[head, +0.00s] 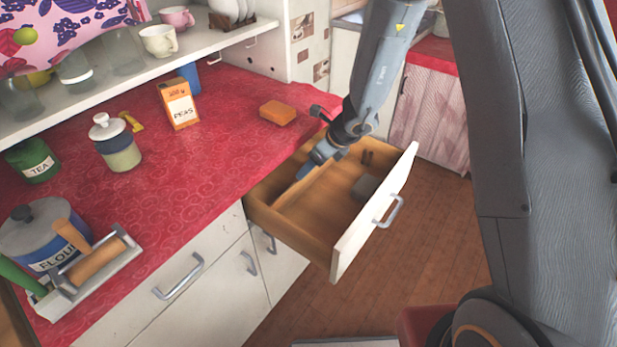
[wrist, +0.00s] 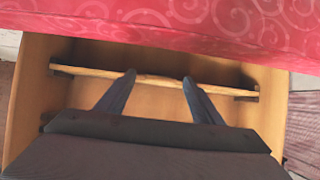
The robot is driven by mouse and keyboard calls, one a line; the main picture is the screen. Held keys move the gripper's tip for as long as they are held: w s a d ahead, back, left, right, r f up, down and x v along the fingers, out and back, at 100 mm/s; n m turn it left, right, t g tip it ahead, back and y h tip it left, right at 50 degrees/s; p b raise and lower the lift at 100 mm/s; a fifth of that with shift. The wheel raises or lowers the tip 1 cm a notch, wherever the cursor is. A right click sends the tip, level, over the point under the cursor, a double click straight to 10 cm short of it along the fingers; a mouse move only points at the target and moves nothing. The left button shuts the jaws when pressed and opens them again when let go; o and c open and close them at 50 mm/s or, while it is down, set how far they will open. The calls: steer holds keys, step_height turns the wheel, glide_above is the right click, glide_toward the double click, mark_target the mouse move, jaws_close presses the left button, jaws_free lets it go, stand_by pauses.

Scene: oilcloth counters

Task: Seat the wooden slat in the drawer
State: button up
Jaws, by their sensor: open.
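The wooden slat (wrist: 155,79) runs across the inside of the open drawer (wrist: 24,97), parallel to the counter edge. Its ends lie at dark holders on the drawer's left and right sides; I cannot tell how deep they sit. My gripper (wrist: 158,77) is open, its two fingers apart and their tips at the slat's upper edge, with nothing gripped between them.
A grey block (head: 365,187) lies in the drawer near its front. The red counter (head: 225,115) overhangs the drawer's rear. An orange sponge (head: 278,113) and a peas box (head: 180,104) stand on it. Wooden floor (head: 440,220) is free right of the drawer.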

steer(key=c, duration=1.5)
steer(key=shift+c, duration=0.2)
step_height(320, 180, up, 17)
steer(key=p, duration=0.2)
steer(key=s+d+n+g+y+b, duration=0.1)
steer(key=s+d+n+g, duration=0.1)
steer(key=s+d+n, duration=0.35)
step_height(320, 180, down, 17)
steer(key=d+p, duration=0.1)
steer(key=d, duration=0.1)
steer(key=shift+d+r+m, duration=0.15)
steer(key=shift+d+m, duration=0.15)
steer(key=shift+m, duration=0.15)
